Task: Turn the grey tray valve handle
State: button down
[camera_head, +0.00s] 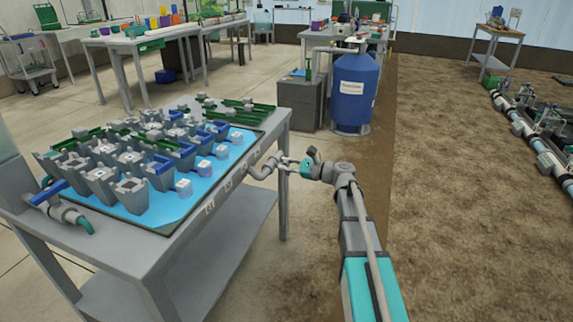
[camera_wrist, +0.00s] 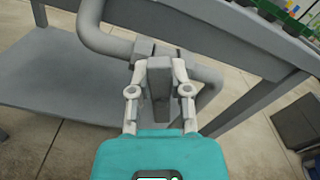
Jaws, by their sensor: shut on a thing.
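The grey tray valve handle (camera_wrist: 159,78) is a grey block-like lever in the wrist view. It sits between the two fingers of my gripper (camera_wrist: 159,80), which are shut on it from both sides. Behind it a grey pipe (camera_wrist: 96,28) bends down from the table side and runs across to an elbow on the right. In the head view, my gripper (camera_head: 290,163) is at the right edge of the table, by the pipe (camera_head: 265,168). The handle is too small there to tell from the fingers.
The grey table (camera_head: 225,195) carries a blue tray (camera_head: 160,215) of several grey square pots. A lower shelf (camera_head: 205,265) lies under it. A blue tank (camera_head: 356,92) stands behind, beside a grey cabinet (camera_head: 301,104). Bare soil (camera_head: 470,190) is open on the right.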

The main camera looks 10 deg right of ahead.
jog(key=n, duration=0.4)
jog(key=s+n, duration=0.1)
jog(key=n, duration=0.1)
jog(key=shift+a+f+n+b, duration=0.25)
jog(key=shift+f+n+b, duration=0.05)
jog(key=shift+f+b, duration=0.1)
jog(key=n, duration=0.3)
jog(key=f+n+b, duration=0.1)
jog(key=n, duration=0.2)
jog(key=shift+s+a, duration=0.1)
jog(key=c, duration=0.6)
grip_release()
jog(key=shift+o, duration=0.2)
jog(key=v, duration=1.2)
